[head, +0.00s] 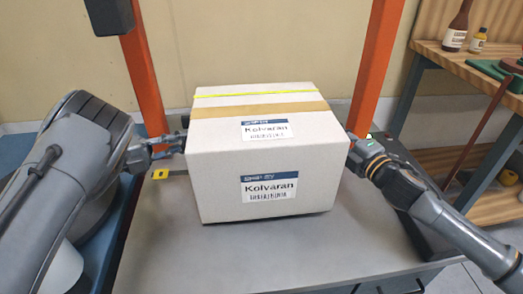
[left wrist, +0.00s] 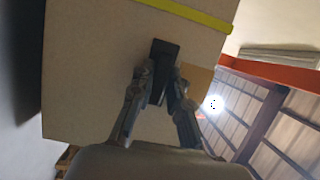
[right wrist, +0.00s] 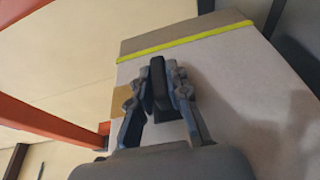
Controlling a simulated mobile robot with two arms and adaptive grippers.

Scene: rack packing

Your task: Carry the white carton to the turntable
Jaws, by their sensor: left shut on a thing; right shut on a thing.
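The white carton (head: 268,165) has Kolvaran labels, a tan tape strip and a yellow band across its top. It is upright between my two grippers, over a grey worktop; I cannot tell whether it touches the worktop. My left gripper (head: 181,143) is shut at the carton's left side. In the left wrist view its fingers close on a black grip piece (left wrist: 164,58) on the carton wall. My right gripper (head: 352,139), partly hidden by the carton, is shut on a similar black piece (right wrist: 158,82) on the right side. I cannot make out a turntable.
The grey worktop (head: 285,255) is bare in front of the carton. Orange posts (head: 143,75) (head: 377,65) stand behind it on both sides. A wooden bench (head: 460,62) with a brown bottle (head: 456,28) and a small yellow bottle (head: 478,40) is at the right.

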